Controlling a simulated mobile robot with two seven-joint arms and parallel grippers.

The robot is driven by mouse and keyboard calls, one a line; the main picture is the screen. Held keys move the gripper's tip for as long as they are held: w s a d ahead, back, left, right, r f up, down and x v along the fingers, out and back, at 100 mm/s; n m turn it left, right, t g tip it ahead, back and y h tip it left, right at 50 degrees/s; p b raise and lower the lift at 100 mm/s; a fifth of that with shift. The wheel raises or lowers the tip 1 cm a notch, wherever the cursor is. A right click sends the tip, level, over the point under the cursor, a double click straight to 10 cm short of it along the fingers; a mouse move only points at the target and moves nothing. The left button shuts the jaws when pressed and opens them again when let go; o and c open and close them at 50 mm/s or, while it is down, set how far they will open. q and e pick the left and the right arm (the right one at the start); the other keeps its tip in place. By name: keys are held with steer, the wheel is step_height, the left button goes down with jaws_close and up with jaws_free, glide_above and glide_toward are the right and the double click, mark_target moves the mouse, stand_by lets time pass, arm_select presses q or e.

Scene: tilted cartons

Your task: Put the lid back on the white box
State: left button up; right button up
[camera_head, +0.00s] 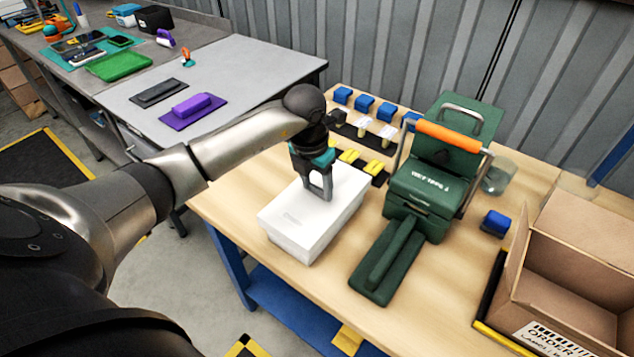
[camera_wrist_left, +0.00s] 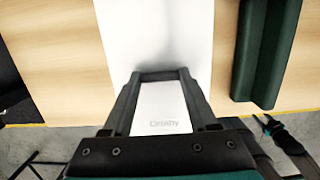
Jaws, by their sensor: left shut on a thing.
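The white box (camera_head: 285,235) stands on the wooden table near its front left edge. A white lid (camera_head: 345,185) with faint grey lettering forms its top; whether it is fully seated all round I cannot tell. My left gripper (camera_head: 321,195) points down over the lid and is shut on it; the fingers hide the held spot. In the left wrist view the gripper (camera_wrist_left: 160,76) is over the white lid (camera_wrist_left: 155,30), with the lettering between the fingers. A dark and teal part, apparently my right gripper (camera_wrist_left: 275,128), shows at the lower right there; its jaws are unclear.
A green press-like machine (camera_head: 430,185) with an orange handle stands just right of the box, its long green base (camera_head: 385,265) close by. Blue blocks (camera_head: 364,105) and yellow pieces (camera_head: 350,156) lie behind. An open carton (camera_head: 570,270) is at the right.

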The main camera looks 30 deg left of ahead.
mark_target(317, 196)
arm_select(q)
steer(key=shift+f+b, duration=1.1)
steer(key=shift+f, duration=0.55)
steer(key=shift+f+b, duration=0.55)
steer(key=shift+f, duration=0.25)
steer(key=shift+f, duration=0.2)
steer(key=o, duration=1.3)
